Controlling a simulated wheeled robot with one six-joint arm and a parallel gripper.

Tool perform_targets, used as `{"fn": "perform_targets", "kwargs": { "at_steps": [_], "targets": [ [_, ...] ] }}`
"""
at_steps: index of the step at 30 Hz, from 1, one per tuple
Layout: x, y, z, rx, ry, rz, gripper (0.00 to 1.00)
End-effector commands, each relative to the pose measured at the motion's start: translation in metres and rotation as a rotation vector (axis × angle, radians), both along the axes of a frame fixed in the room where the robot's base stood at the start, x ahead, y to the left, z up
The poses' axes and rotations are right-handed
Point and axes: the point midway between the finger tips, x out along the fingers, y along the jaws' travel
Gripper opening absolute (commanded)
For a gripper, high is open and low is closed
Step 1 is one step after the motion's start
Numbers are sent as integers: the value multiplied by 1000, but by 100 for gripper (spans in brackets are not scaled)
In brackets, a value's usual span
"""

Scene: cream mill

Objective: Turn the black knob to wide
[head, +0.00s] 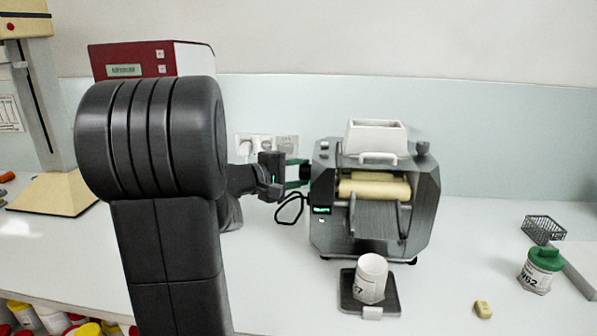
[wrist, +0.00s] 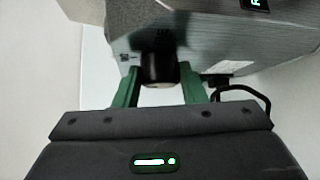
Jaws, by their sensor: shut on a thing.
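The cream mill (head: 326,221) is a grey machine with cream rollers, standing on the white bench in the head view. The black knob (head: 305,172) is on its left side; in the wrist view the knob (wrist: 157,68) shows as a dark cylinder on the grey housing. My gripper (head: 299,173) reaches it from the left, with green fingers on either side, shut on the knob. The wrist view shows the two fingers (wrist: 158,84) flanking it. The knob's setting marks are not readable.
A white cup (head: 371,278) stands on a dark scale (head: 391,301) in front of the mill. A black cable (head: 289,213) loops below my gripper. A green-lidded jar (head: 541,270), a wire basket (head: 544,230) and a small cream block (head: 483,309) are at the right.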

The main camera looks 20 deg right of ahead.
Motion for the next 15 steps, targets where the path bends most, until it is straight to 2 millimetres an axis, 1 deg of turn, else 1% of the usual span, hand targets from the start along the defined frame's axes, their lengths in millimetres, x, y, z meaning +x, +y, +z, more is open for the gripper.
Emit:
{"fn": "perform_targets", "kwargs": {
  "at_steps": [1,8,15],
  "targets": [
    [1,0,4,12,17,2,15],
    [1,0,10,92,144,1,15],
    [3,-1,14,202,326,1,15]
  ]
}}
